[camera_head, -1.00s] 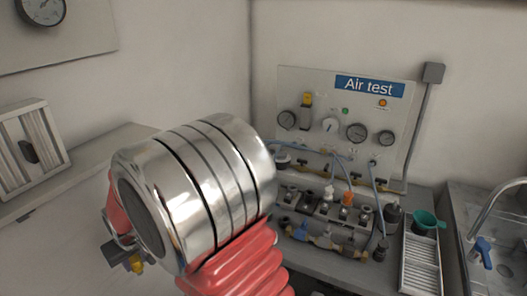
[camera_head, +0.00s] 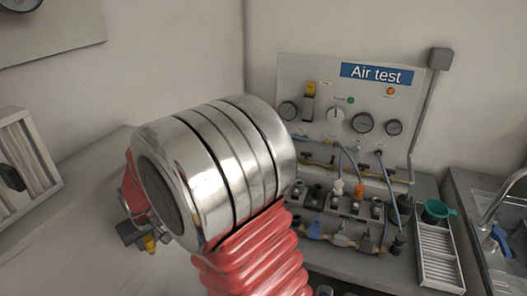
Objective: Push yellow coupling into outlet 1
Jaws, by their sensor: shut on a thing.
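My gripper (camera_head: 134,234) is partly hidden behind my arm at the lower left. Its dark jaws are shut on a small yellow piece, the yellow coupling (camera_head: 150,243). The coupling is held over the pale surface at left, well away from the air test panel. A row of fittings (camera_head: 340,203) stands on the bench below the panel, with white, orange and dark tops. Their labels are too small to read, so I cannot tell which is outlet 1.
The air test panel (camera_head: 330,130) carries several gauges and a yellow-topped part (camera_head: 310,90). Blue hoses (camera_head: 391,178) hang from it to the bench. A green funnel (camera_head: 437,209), a ribbed white tray (camera_head: 438,255) and a sink with a blue-handled tap (camera_head: 500,236) are at right.

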